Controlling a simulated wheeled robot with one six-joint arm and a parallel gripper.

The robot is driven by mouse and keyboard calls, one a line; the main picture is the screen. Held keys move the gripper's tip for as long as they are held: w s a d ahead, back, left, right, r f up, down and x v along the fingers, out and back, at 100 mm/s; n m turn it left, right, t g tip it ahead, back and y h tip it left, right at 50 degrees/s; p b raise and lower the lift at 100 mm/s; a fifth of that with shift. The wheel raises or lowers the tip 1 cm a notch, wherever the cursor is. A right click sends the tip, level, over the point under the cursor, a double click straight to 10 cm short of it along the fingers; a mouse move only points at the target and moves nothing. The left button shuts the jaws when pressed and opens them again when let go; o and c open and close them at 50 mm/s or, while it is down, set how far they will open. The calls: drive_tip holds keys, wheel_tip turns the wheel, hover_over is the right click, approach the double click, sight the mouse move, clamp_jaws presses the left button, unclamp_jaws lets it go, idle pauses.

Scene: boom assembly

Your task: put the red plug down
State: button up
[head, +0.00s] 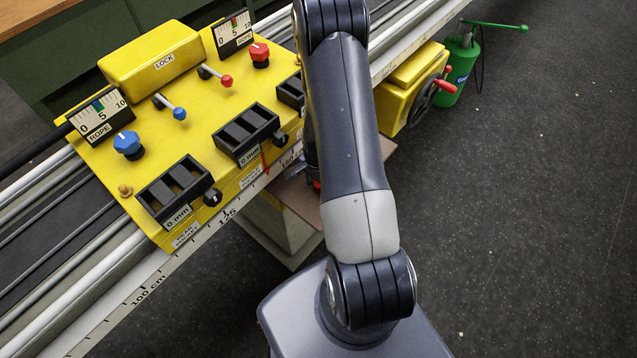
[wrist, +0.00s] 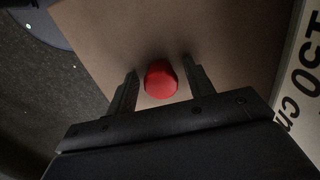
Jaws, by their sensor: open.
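The red plug (wrist: 161,79) shows in the wrist view as a rounded red shape over a brown board (wrist: 120,35). My gripper (wrist: 158,75) is open, with one dark finger on each side of the plug and a gap visible on both sides. I cannot tell whether the plug rests fully on the board. In the head view my arm hides most of this spot. Only a small bit of red (head: 316,185) shows at the arm's left edge, above the brown board (head: 297,197).
A yellow control box (head: 215,105) with knobs, levers and black slots sits on the rail beside my arm. A scale strip (wrist: 300,75) runs close to the board's right side. A yellow box with a handwheel (head: 405,80) and a green canister (head: 463,65) stand behind. Floor at right is clear.

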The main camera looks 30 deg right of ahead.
drive_tip(key=shift+r, duration=0.1)
wheel_tip(320, 180, up, 12)
drive_tip(key=b, duration=0.1)
idle(0.7)
